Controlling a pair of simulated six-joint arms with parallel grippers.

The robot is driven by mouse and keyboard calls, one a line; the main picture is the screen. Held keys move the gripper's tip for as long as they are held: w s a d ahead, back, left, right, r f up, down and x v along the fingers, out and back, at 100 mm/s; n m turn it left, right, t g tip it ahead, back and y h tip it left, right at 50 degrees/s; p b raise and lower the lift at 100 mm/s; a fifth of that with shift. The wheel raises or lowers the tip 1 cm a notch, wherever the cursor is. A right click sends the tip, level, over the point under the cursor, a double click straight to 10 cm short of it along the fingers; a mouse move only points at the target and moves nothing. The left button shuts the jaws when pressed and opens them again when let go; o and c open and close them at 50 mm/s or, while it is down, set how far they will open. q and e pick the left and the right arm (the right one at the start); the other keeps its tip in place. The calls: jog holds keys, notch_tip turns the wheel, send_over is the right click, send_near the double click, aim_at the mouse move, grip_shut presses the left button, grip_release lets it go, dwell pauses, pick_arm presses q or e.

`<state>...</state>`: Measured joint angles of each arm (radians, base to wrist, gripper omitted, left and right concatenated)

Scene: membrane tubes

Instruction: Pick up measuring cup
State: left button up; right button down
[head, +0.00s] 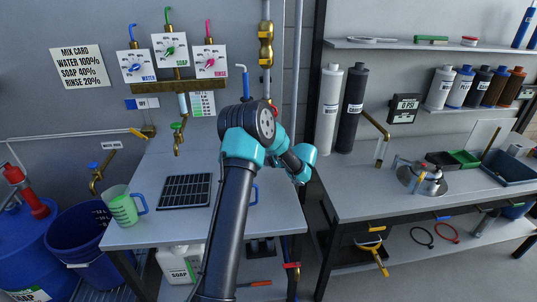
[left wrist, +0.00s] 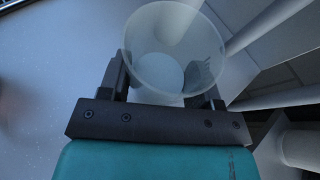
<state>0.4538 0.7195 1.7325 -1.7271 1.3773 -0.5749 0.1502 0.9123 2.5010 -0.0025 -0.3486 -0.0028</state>
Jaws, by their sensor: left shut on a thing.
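A clear, round measuring cup (left wrist: 176,38) with dark markings on its wall fills the middle of the left wrist view, its open mouth facing the camera. My left gripper (left wrist: 168,80) is shut on it, one black finger on each side. In the head view my left arm covers the gripper and most of the cup; a bit of blue handle (head: 254,194) shows just right of the arm, over the table. A second, green-tinted cup (head: 124,207) with a blue handle stands upright at the table's left side. My right gripper is not in view.
The grey table (head: 165,233) carries a black grid rack (head: 185,190). A green-handled tap (head: 178,138) hangs above it. A blue bucket (head: 78,238) stands left of the table. A second bench (head: 350,205) with tools is on the right.

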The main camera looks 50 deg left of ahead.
pick_arm(q)
jog(key=shift+s+d+r, duration=0.15)
jog(key=shift+s+d, duration=0.65)
jog(key=shift+d, duration=0.1)
jog(key=shift+s+d+r, duration=0.1)
jog(key=shift+s+d, duration=0.65)
jog(key=shift+d, duration=0.1)
